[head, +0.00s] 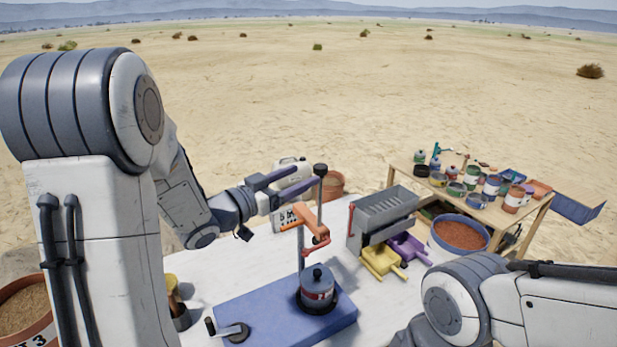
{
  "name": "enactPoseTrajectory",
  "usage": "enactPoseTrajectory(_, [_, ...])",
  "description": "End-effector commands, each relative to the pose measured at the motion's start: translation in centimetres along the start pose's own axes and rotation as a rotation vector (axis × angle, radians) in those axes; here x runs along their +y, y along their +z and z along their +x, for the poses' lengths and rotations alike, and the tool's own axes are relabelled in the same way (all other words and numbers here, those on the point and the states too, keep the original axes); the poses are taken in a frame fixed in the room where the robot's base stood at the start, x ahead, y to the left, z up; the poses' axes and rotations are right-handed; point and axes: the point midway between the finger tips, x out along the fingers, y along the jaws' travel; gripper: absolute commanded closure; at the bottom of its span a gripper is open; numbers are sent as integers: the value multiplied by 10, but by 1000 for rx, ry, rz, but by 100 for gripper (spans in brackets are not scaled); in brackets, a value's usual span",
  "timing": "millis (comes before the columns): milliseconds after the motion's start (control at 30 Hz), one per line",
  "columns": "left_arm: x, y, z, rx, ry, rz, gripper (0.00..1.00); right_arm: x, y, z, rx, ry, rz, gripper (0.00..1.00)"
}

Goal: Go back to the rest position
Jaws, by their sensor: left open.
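A lidded pot (317,288) stands on the blue base under an orange bracket (311,225). A grey sorting box (382,213) with yellow and purple scoops is to the right. A bucket of reddish soil (460,236) and a wooden table (404,177) with several cans stand farther right.

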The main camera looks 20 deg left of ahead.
Motion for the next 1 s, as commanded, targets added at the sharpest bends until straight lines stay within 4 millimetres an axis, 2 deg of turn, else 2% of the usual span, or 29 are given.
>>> enactPoseTrajectory(433, [0,0,-2,-1,0,0,29,0,0,0,0,0,0,100])
enactPoseTrajectory(567, [6,5,6,-43,-17,14,29,0,0,1,0,0,0,100])
enactPoseTrajectory(800, [37,36,28,-308,-126,75,29,0,0,2,0,0,0,100])
enactPoseTrajectory(900, [59,53,25,-451,-164,83,29,0,0,3,0,0,0,100])
enactPoseTrajectory(1000, [89,72,11,-615,-184,80,29,0,0,4,0,0,0,100])
